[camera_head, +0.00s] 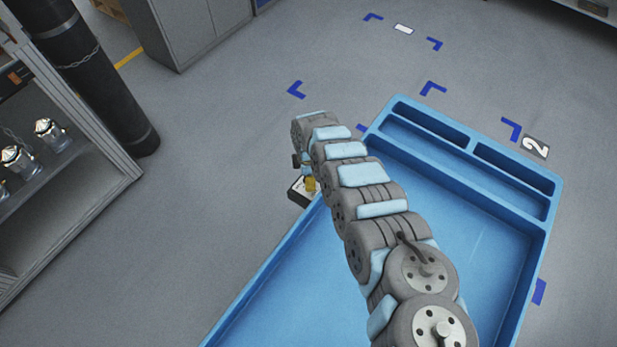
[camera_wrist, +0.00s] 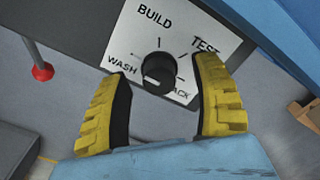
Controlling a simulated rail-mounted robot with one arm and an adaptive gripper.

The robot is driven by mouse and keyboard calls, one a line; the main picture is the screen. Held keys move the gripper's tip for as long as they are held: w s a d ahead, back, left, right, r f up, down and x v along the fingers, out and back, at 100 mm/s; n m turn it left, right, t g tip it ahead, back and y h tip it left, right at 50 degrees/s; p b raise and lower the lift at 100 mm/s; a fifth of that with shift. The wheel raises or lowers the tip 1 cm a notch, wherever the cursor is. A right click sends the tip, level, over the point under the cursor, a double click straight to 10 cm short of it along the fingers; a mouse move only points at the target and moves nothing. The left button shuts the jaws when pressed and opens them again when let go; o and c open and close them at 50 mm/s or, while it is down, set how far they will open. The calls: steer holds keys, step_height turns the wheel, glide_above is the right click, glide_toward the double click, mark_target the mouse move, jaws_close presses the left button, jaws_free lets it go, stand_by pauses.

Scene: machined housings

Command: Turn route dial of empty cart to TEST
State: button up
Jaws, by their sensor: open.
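The route dial (camera_wrist: 159,72) is a round black knob on a white plate (camera_wrist: 186,27) marked BUILD, TEST, WASH and PACK. A small white mark shows on the knob's lower left part; I cannot tell surely which label it points at. My gripper (camera_wrist: 163,69) is open, with one yellow finger on each side of the knob; contact is not clear. In the head view, the blue cart (camera_head: 554,215) looks empty where visible. My gripper's yellow part (camera_head: 310,184) shows by the cart's left side, above the plate's edge (camera_head: 298,192); the knob is hidden there.
A grey cabinet (camera_head: 185,30) is at the back. Blue floor marks (camera_head: 296,89) and a "2" plate (camera_head: 535,146) lie around the cart. Floor left of the cart is clear.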

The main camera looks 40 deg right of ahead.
steer(key=shift+d+f, duration=0.1)
steer(key=shift+f, duration=0.15)
jaws_close()
